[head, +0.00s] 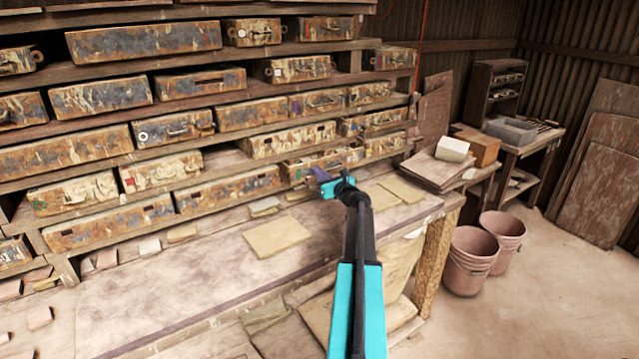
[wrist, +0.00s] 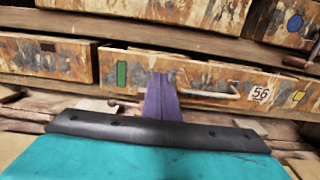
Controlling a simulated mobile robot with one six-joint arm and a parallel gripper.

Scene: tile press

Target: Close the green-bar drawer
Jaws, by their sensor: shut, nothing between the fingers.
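The green-bar drawer (wrist: 140,80) is a rusty, paint-worn box front in the wrist view. It has an upright green bar (wrist: 122,74) near its left end, a handle, a 56 label and a yellow mark to the right. It appears to stand out a little from its left neighbour. In the head view the drawer (head: 335,158) is in the lowest row, partly behind my gripper (head: 318,175). My gripper's purple fingers (wrist: 161,92) are shut and empty, in front of the drawer face between the green bar and the handle. I cannot tell whether they touch it.
Rows of similar rusty drawers (head: 145,40) fill the rack, some with handles or coloured marks. The bench (head: 190,270) below carries flat tiles, including a tan one (head: 276,237). Buckets (head: 469,262) stand on the floor at right.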

